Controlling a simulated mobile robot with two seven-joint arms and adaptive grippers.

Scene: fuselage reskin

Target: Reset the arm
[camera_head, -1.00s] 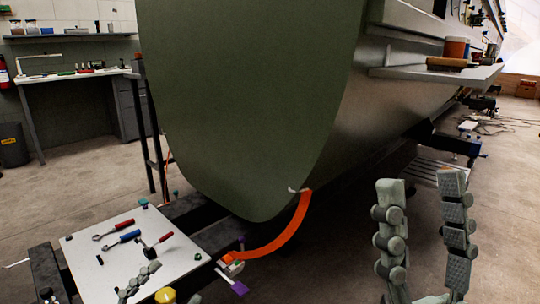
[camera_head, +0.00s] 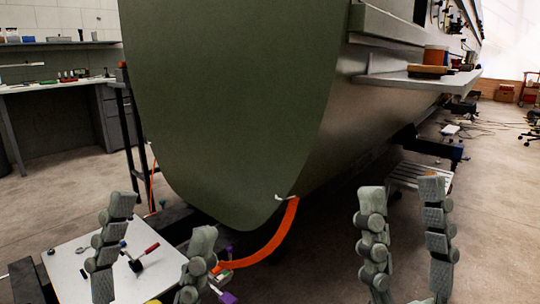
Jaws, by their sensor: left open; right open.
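My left gripper (camera_head: 162,215) is at the lower left in the head view, in front of the white board. Its two fingers stand up and are spread wide, with nothing between them held. My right gripper (camera_head: 401,190) is at the lower right, over the floor. Its fingers are also upright, spread and empty. The arm links behind both grippers are mostly below the picture's edge.
The large green fuselage (camera_head: 235,100) fills the middle, behind the grippers. An orange strap (camera_head: 272,246) hangs from its lower edge. A white board (camera_head: 66,262) with tools, including a red-handled one (camera_head: 151,248), lies at lower left. A shelf (camera_head: 425,80) juts from the fuselage.

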